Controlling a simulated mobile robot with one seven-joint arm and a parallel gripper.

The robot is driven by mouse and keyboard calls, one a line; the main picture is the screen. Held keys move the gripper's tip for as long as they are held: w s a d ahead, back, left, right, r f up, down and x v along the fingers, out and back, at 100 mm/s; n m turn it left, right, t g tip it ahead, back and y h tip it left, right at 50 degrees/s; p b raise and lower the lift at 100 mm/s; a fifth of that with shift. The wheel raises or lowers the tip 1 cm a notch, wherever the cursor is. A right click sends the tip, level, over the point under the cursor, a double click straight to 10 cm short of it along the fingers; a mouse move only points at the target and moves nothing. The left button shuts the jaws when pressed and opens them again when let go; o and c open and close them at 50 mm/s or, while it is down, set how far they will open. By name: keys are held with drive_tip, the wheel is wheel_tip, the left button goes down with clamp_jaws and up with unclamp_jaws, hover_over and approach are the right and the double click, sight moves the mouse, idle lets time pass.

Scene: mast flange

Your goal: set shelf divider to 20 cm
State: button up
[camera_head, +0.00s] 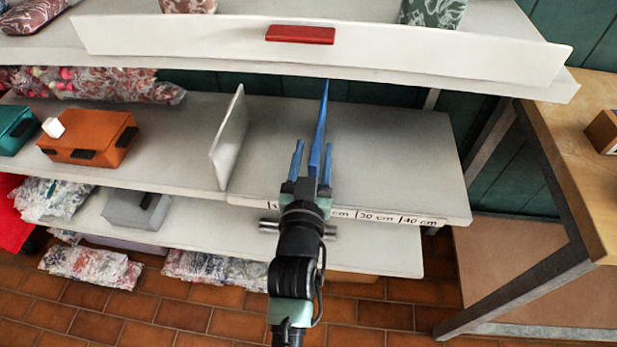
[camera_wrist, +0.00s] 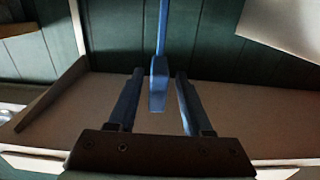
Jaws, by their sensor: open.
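The blue shelf divider (camera_head: 323,110) stands upright on the middle shelf, seen nearly edge-on. It also shows in the wrist view (camera_wrist: 158,82), between my fingers with a gap on each side. My gripper (camera_head: 313,146) is open, and its two blue fingers (camera_wrist: 159,73) straddle the divider's near end without visibly touching it. A scale strip (camera_head: 400,219) runs along the shelf's front edge. Its "30 cm" and "40 cm" labels are readable; my gripper hides the part to their left, apart from a "1" and a "cm".
A white upright panel (camera_head: 228,140) stands left of the divider; the shelf between them is clear. An orange box (camera_head: 88,138) sits further left. The upper shelf (camera_head: 200,35), with a red label (camera_head: 300,34), overhangs the back. A wooden table (camera_head: 580,130) stands at right.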

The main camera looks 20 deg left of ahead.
drive_tip(key=p+v, duration=0.1)
drive_tip(key=v, duration=1.1)
drive_tip(key=shift+s+r, duration=0.1)
drive_tip(key=w+d+r+m+t+h, duration=0.1)
drive_tip(key=w+d+r+t, duration=0.15)
drive_tip(key=r, duration=0.55)
drive_tip(key=w+d+r+t, duration=0.1)
drive_tip(key=w+d+r, duration=0.15)
drive_tip(key=r, duration=0.55)
drive_tip(key=w+d+r+m+t+h, duration=0.1)
drive_tip(key=w+r, duration=0.2)
drive_tip(key=r, duration=0.6)
drive_tip(key=s+d+r+m+t+h, duration=0.1)
drive_tip(key=s+d+r+t+h, duration=0.25)
drive_tip(key=r, duration=0.95)
drive_tip(key=s+d+r+t+y, duration=0.15)
drive_tip(key=s+d+r, duration=0.35)
drive_tip(key=r, duration=0.7)
wheel_tip(320, 180, up, 20)
drive_tip(key=s+a+h+p, duration=0.1)
drive_tip(key=p, duration=1.9)
drive_tip(key=shift+a, duration=0.15)
drive_tip(key=shift+t, duration=0.25)
